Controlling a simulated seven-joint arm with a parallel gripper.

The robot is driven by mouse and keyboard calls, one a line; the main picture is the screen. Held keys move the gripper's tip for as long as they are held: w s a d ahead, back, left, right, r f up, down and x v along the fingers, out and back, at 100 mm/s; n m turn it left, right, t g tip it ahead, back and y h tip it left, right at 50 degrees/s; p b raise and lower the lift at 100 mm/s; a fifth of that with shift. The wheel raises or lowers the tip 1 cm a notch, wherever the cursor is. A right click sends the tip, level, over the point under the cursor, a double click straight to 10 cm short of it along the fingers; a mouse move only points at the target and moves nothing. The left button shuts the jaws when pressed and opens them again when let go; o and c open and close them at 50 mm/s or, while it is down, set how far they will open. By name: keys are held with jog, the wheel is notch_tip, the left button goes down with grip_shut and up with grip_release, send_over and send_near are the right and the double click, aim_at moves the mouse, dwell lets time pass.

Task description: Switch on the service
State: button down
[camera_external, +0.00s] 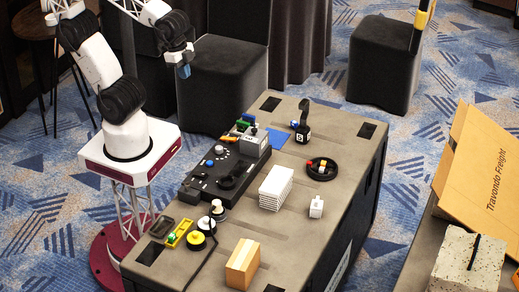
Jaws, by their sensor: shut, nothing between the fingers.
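A long black control panel (203,184) lies along the left side of the grey table. It carries white knobs, a blue button (210,163) and a black curved part (233,178). A grey box (254,143) stands at its far end. Which control belongs to the service, and its state, are too small to tell. My gripper (183,71) is shut and empty, with blue at its tip. It hangs in the air beyond the table's far left edge, apart from the panel.
On the table (325,215) are a white stack (276,188), a round black tray (322,169), an upright black handled device (303,125), a small white block (316,207) and a cardboard-coloured box (243,263). White and yellow round pieces crowd the near left. The right side is mostly clear.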

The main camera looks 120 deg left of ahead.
jog(key=w+d+f+m, duration=0.5)
jog(key=w+f+m, duration=0.1)
jog(key=f+m, duration=0.3)
jog(key=m, duration=0.7)
send_over(200, 173)
jog(key=s, duration=0.1)
jog(key=s+x, duration=0.2)
jog(key=x, duration=0.6)
jog(key=shift+f+g, duration=0.4)
jog(key=shift+f, duration=0.1)
jog(key=shift+w+f, duration=0.1)
jog(key=f, duration=0.4)
jog(key=w+f, duration=0.1)
jog(key=f, duration=0.4)
jog(key=w+f, duration=0.1)
jog(key=f, duration=0.3)
jog(key=shift+f, duration=0.35)
jog(key=shift+w+f+g, duration=0.15)
jog(key=shift+g, duration=0.15)
jog(key=shift+s, duration=0.75)
jog(key=shift+r, duration=0.35)
